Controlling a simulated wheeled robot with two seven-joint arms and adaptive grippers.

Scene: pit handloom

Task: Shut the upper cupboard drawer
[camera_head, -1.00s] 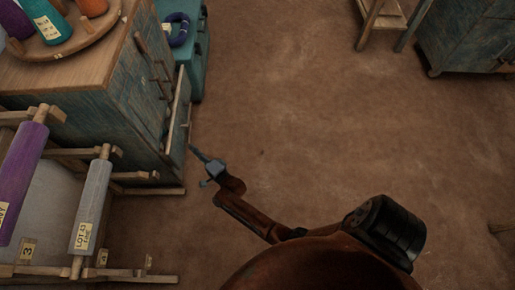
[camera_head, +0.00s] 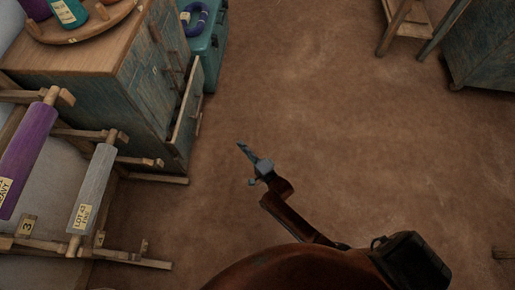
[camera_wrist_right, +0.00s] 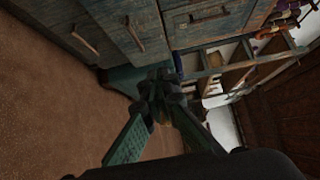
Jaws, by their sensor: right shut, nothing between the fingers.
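The worn blue-green cupboard (camera_head: 150,95) with a wooden top stands at the left in the head view. One drawer (camera_head: 187,112) stands out from its front, partly open; I cannot tell surely whether it is the upper one. My right gripper (camera_head: 241,147) is shut and empty, over the floor to the right of the drawer, with a clear gap between them. In the right wrist view the shut gripper (camera_wrist_right: 160,88) is in front of blue-green drawer fronts (camera_wrist_right: 125,30) with bar handles. My left gripper is not in view.
A teal chest (camera_head: 210,50) with a blue ring on top stands behind the cupboard. A wooden rack (camera_head: 130,160) with purple and grey rolls is at the left front. Other furniture (camera_head: 485,50) is at the far right. The middle floor is clear.

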